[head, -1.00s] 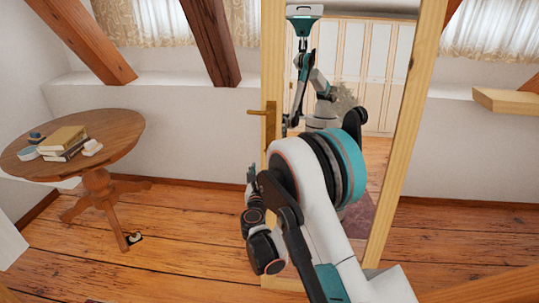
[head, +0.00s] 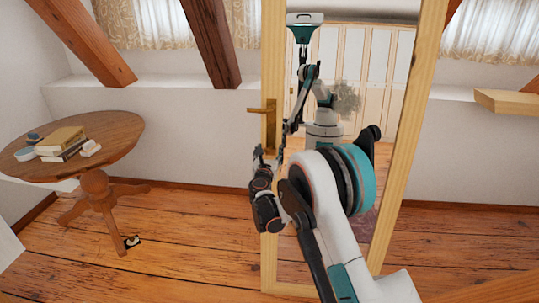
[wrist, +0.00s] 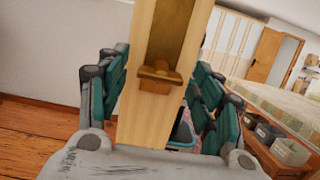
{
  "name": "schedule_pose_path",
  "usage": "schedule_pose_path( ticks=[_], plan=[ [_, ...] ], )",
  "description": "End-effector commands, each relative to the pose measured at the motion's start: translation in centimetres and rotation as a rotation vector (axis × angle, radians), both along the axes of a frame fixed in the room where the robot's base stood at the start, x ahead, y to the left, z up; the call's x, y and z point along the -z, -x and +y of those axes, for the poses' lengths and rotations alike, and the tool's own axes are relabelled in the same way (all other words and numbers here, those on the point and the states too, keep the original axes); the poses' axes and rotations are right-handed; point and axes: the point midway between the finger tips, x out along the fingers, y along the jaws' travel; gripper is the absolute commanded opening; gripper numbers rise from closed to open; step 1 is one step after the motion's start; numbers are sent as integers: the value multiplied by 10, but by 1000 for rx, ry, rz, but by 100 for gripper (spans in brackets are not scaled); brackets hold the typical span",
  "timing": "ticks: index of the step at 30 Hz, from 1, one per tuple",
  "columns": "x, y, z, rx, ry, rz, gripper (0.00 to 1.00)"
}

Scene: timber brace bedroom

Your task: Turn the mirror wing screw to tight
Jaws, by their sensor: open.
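A tall mirror in a pale wooden frame (head: 415,130) stands before me. A brass fitting (head: 262,110) with a lever pointing left is on the frame's left post. In the wrist view a brass crosspiece (wrist: 160,74), apparently the wing screw, lies across the post below a brass plate (wrist: 170,25). I cannot tell whether it is tight. My gripper (head: 265,153) is at the left post, below the lever in the head view. In the wrist view its open fingers (wrist: 162,85) stand on either side of the post and crosspiece, with gaps visible.
A round wooden table (head: 120,135) with books (head: 62,143) stands at the left. A sloping timber brace (head: 212,45) and a pale wooden shelf (head: 508,103) are behind. The wrist view shows a bed (wrist: 285,98) and storage bins (wrist: 290,150) at the right.

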Motion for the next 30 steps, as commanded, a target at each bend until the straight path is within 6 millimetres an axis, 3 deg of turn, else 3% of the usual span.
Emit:
schedule_pose_path(
  ticks=[5, 9, 11, 22, 30],
  plan=[
    [0, 0, 0, 0, 0, 0, 58],
    [0, 0, 0, 0, 0, 0, 26],
    [0, 0, 0, 0, 0, 0, 16],
    [0, 0, 0, 4, -35, -1, 16],
    [0, 0, 1, 23, -190, -7, 16]
  ],
)
